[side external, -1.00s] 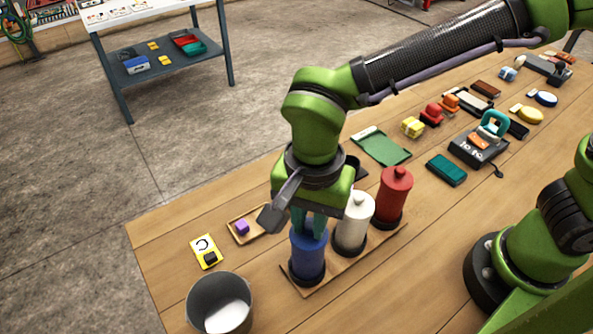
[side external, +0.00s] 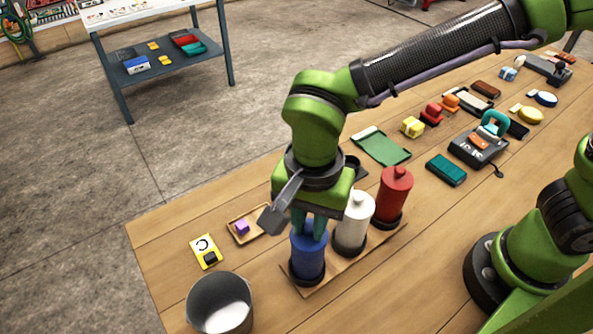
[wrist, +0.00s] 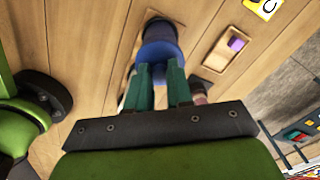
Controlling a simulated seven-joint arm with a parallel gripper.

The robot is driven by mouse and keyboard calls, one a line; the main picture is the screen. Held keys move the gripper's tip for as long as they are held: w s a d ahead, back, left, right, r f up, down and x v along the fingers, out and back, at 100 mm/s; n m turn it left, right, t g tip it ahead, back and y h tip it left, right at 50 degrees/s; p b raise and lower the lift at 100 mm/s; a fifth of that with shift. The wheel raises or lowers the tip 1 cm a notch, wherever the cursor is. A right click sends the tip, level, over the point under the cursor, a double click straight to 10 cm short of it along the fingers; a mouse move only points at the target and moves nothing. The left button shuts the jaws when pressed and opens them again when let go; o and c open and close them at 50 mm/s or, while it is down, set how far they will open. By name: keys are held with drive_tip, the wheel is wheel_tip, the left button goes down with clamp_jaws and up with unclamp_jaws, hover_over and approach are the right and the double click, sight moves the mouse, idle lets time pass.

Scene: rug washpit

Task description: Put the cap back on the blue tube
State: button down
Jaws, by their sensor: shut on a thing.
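The blue tube (side external: 308,262) stands upright in a black base at the near end of a wooden board (side external: 330,275). My gripper (side external: 310,228) points down over its top. The fingers are shut on the blue cap (wrist: 157,52), which is at the tube's top. The fingers hide much of the cap, and I cannot tell whether it is fully seated. In the wrist view both fingers of my gripper (wrist: 161,80) reach to the blue top.
A white tube (side external: 353,225) and a red tube (side external: 394,195) stand capped on the same board, close beside my gripper. A grey bucket (side external: 219,303), a yellow card (side external: 206,251) and a small tray (side external: 257,232) with a purple cube (side external: 242,227) lie to the left.

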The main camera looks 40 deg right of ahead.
idle(0.4)
drive_tip(key=shift+c, duration=2.3)
unclamp_jaws()
drive_tip(key=shift+r, duration=3.55)
clamp_jaws()
